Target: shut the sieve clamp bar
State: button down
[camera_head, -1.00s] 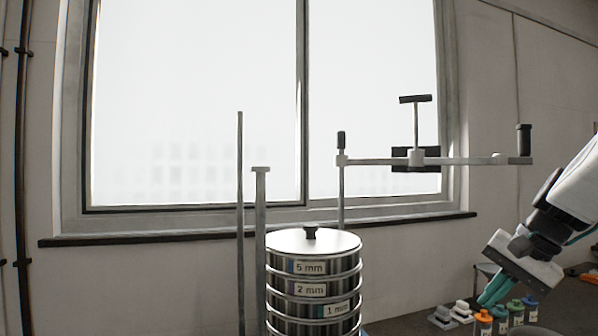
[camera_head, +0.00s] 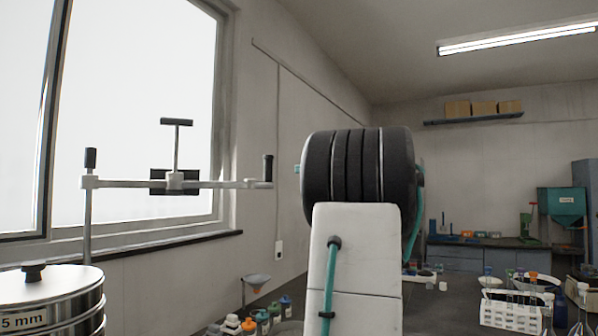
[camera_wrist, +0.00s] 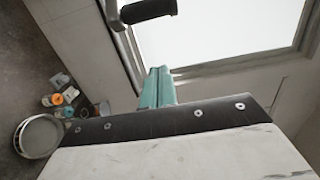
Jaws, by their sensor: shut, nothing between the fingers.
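The sieve clamp bar (camera_head: 215,184) is a pale horizontal bar, swung out to the right of the sieve stack (camera_head: 45,292) from a thin upright post (camera_head: 87,225). A T-handled screw (camera_head: 177,145) with a dark pad stands midway along it. A black upright grip (camera_head: 267,168) is at its free end. In the wrist view a black grip (camera_wrist: 148,9) shows at the top, beyond my gripper (camera_wrist: 158,88). My teal fingers are together and empty, apart from the grip.
A test tube rack (camera_head: 508,310) and flasks stand at the lower right. The window and wall lie behind the bar.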

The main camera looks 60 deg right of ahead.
jog(key=w+a, duration=0.4)
jog(key=w, duration=0.2)
jog(key=shift+w, duration=0.15)
jog(key=shift+a, duration=0.2)
